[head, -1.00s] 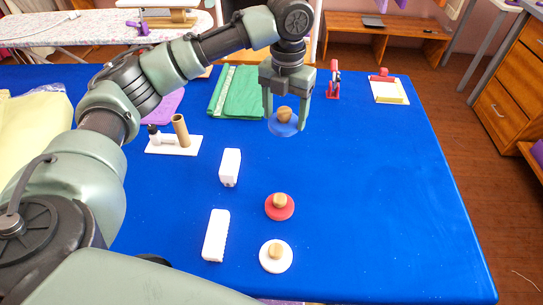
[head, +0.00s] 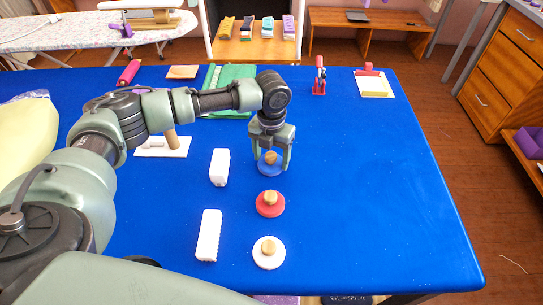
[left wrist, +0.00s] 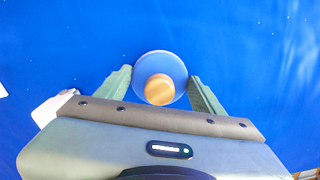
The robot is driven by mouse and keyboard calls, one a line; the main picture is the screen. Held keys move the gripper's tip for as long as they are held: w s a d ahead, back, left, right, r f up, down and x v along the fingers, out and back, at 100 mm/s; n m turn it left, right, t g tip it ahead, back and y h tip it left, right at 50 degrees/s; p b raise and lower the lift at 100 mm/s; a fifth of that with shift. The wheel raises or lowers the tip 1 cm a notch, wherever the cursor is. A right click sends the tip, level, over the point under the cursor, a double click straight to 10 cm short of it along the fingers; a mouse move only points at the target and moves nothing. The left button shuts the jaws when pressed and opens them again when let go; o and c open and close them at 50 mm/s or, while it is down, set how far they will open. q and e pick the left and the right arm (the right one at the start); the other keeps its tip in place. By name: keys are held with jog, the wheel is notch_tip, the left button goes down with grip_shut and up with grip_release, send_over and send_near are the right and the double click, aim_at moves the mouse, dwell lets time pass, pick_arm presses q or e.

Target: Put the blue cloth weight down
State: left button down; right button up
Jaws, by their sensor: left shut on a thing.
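The blue cloth weight (head: 269,171), a blue disc with a round wooden knob, is between the fingers of my left gripper (head: 271,163). The gripper is shut on it, with the knob between the fingertips. In the left wrist view the blue disc (left wrist: 160,62) shows past the fingers, level and centred. It is low over the blue table, behind the red weight (head: 265,209) and the white weight (head: 266,260). I cannot tell whether its underside touches the cloth. My right gripper is not in view.
Two white blocks (head: 219,167) (head: 208,235) stand left of the weights. A red tool (head: 319,77) and a notepad (head: 374,87) are at the back. The table's right side is clear.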

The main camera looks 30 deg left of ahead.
aim_at(271, 155)
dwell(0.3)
pick_arm(q)
jog(key=shift+c, duration=1.2)
grip_release()
jog(key=shift+f, duration=0.15)
notch_tip(271, 155, up, 12)
jog(key=b, duration=0.1)
